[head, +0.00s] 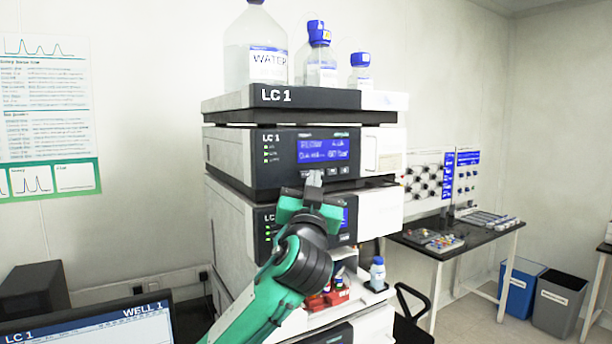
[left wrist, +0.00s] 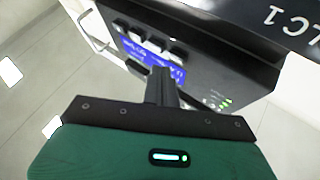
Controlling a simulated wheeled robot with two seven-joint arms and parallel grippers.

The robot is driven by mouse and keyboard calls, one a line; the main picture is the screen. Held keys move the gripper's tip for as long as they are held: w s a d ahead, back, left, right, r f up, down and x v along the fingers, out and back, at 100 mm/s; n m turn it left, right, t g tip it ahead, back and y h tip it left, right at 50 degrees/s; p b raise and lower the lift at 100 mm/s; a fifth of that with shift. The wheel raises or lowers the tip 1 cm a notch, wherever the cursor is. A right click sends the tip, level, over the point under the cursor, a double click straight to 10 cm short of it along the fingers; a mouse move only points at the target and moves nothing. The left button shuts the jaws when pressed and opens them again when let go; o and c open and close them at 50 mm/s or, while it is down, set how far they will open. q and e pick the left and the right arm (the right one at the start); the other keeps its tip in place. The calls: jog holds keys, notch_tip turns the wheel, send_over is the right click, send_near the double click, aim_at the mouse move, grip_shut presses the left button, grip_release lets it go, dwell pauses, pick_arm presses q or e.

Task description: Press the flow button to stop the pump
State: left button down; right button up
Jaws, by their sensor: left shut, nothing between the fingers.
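The pump module (head: 230,160) is the LC 1 unit with a lit blue screen (head: 323,148), second from the top of the stack. A row of small buttons (head: 344,170) runs below the screen; the buttons (left wrist: 155,45) also show in the left wrist view. Their labels are too small to read, so I cannot tell which is the flow button. My left gripper (head: 314,179) is shut and empty, its fingertips up at the button row and partly covering it. In the left wrist view the fingertips (left wrist: 162,72) are close to the panel; contact is unclear. My right gripper is out of view.
A water bottle (head: 256,45) and smaller blue-capped bottles stand on the top tray (head: 230,101). Another LC module (head: 235,215) is below the pump. A monitor (head: 95,325) is at lower left. A black side table (head: 480,236) and bins (head: 558,305) are at right.

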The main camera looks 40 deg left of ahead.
pick_arm(q)
jog(key=shift+w+a, duration=0.1)
jog(key=shift+a, duration=0.05)
dwell(0.3)
jog(key=shift+w+a, duration=0.1)
jog(key=shift+a, duration=0.15)
jog(key=shift+w+a+b, duration=0.15)
jog(key=shift+a+b, duration=0.2)
jog(key=shift+a, duration=0.05)
dwell(0.5)
jog(key=shift+d, duration=0.2)
jog(key=shift+s+d, duration=0.3)
jog(key=shift+d, duration=0.3)
jog(key=d, duration=0.1)
jog(key=s+d, duration=0.1)
jog(key=d, duration=0.1)
jog(key=s+d, duration=0.1)
jog(key=shift+d, duration=0.3)
dwell(2.0)
